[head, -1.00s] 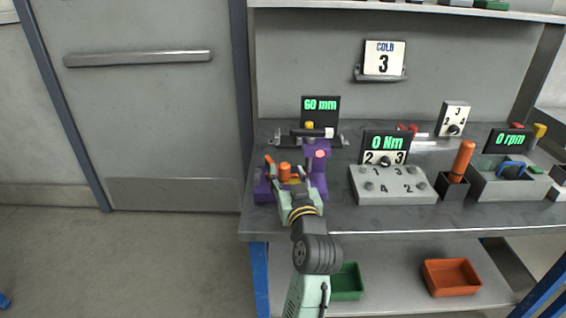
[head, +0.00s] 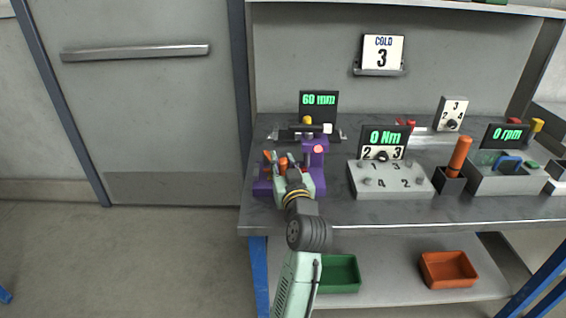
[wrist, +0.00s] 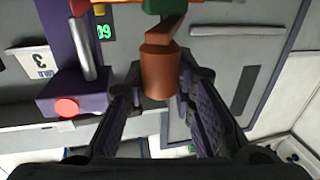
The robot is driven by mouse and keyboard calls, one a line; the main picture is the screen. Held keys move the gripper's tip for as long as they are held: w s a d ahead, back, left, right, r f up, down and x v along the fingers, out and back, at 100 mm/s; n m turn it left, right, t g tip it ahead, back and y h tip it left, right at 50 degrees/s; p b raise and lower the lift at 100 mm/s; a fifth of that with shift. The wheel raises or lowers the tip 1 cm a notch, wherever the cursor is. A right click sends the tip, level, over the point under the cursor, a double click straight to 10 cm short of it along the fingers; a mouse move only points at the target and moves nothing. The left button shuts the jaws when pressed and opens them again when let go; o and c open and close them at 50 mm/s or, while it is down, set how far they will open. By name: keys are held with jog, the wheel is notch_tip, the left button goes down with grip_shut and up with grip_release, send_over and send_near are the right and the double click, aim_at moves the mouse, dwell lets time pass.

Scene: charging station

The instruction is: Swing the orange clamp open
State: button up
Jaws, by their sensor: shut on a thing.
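The purple fixture (head: 262,187) stands at the left end of the bench, with the orange clamp (head: 282,165) on it. In the wrist view the clamp's orange cylindrical handle (wrist: 160,72) hangs between my two fingers. My gripper (head: 286,161) reaches in from the front, and its fingers are shut on this handle; the wrist view shows the fingers (wrist: 160,95) on either side of it. A second orange piece (head: 267,156) stands just left of the gripper. My gripper hides part of the fixture in the head view.
Right of my gripper rise a purple post with a red button (head: 318,149) and a "60 mm" display (head: 319,103). Farther right are a grey numbered box (head: 390,188), an orange-handled tool (head: 459,155) and a grey bin (head: 490,183). The floor left of the bench is clear.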

grip_shut()
